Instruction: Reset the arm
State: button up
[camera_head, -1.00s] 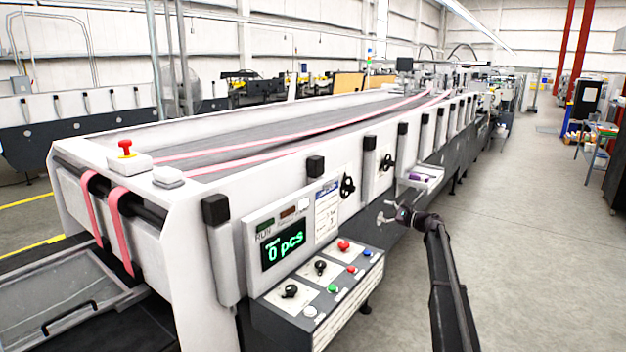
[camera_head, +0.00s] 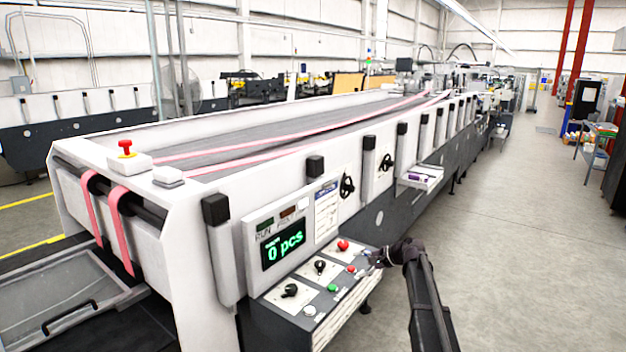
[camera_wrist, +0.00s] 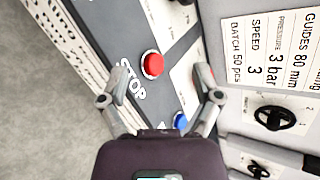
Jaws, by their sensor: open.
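My gripper (camera_head: 376,259) is at the right end of the control panel (camera_head: 330,293) on the folder gluer's side. In the wrist view my gripper (camera_wrist: 160,88) is open and empty, its two fingers spread apart. A red button (camera_wrist: 152,65) beside the word STOP shows between and beyond the fingertips. I cannot tell whether the fingers touch the panel.
The folder gluer (camera_head: 262,190) runs along the left and its display reads 0 pcs. A small tray (camera_head: 420,178) sticks out from its side beyond my gripper. A label plate (camera_wrist: 272,55) and black knob (camera_wrist: 274,118) are right of my fingers. The floor (camera_head: 520,240) on the right is clear.

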jog(key=s+f+n+g+h, duration=0.1)
jog(key=s+f+n+h, duration=0.2)
jog(key=s, duration=0.9)
jog(key=s+d+f+n+g+h, duration=0.1)
jog(key=s+f+n+g+h, duration=0.1)
jog(key=s, duration=0.9)
jog(key=s+f+n+g+h, duration=0.2)
jog(key=s+f+n+h, duration=0.1)
jog(key=s, duration=0.9)
jog(key=n+h, duration=0.1)
jog(key=h, duration=0.1)
jog(key=shift+s+d+f+n+h, duration=0.2)
jog(key=shift+s+f+n+h, duration=0.1)
jog(key=shift+f+n, duration=0.1)
